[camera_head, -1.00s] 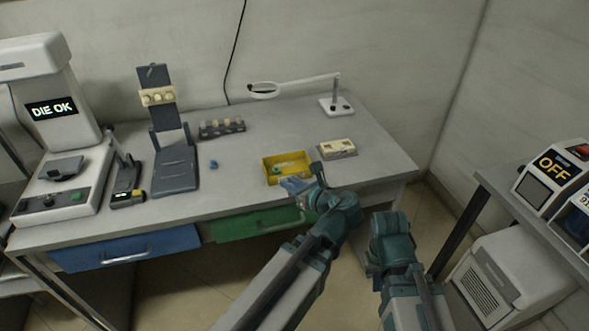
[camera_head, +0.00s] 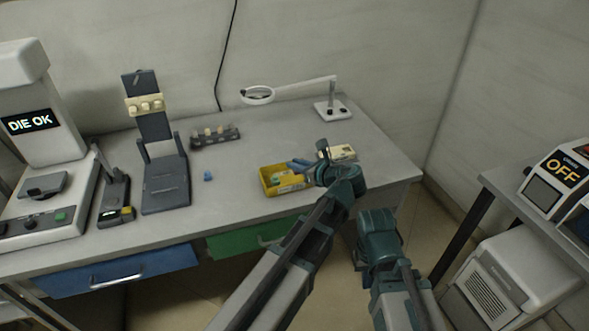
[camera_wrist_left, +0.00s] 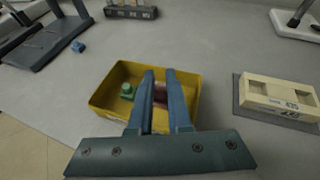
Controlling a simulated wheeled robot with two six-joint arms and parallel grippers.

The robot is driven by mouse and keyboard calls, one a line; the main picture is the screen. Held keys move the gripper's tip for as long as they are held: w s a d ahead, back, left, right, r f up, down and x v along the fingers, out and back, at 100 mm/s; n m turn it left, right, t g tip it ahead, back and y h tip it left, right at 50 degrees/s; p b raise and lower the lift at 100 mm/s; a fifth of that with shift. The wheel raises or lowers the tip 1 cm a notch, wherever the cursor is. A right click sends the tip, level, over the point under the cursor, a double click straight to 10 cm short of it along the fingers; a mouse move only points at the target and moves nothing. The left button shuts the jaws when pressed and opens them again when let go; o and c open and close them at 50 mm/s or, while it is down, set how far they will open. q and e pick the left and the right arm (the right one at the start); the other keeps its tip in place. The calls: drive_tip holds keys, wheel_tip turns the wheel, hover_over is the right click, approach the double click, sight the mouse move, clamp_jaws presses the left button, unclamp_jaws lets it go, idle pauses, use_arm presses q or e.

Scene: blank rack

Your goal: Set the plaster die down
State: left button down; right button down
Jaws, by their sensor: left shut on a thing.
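My left gripper (camera_head: 297,165) is above the right part of a small yellow tray (camera_head: 264,183). In the left wrist view its two blue fingers (camera_wrist_left: 160,78) are close together over the tray (camera_wrist_left: 102,92). A reddish-brown piece (camera_wrist_left: 160,94) shows between the fingers; I take it for the plaster die, mostly hidden by them. Whether it touches the tray floor cannot be told. A green piece (camera_wrist_left: 127,91) lies in the tray, left of the fingers. My right arm shows at the lower right in the head view, but its fingertips do not show.
A cream block (camera_wrist_left: 280,95) on a grey base lies right of the tray. A small blue piece (camera_head: 208,176) lies on the bench left of it. A dark rack (camera_head: 215,138) and a magnifier stand (camera_head: 332,110) are behind.

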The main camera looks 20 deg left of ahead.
sight(296, 178)
use_arm(q)
drive_tip(key=shift+w+f, duration=0.15)
drive_tip(key=shift+w, duration=0.85)
drive_tip(key=f+b, duration=0.3)
drive_tip(key=shift+s+a, duration=0.15)
drive_tip(key=shift+a, duration=0.05)
drive_tip(key=shift+d+f+b, duration=0.1)
drive_tip(key=shift+f+b, duration=0.15)
drive_tip(key=shift+b, duration=0.15)
drive_tip(key=shift+f, duration=0.1)
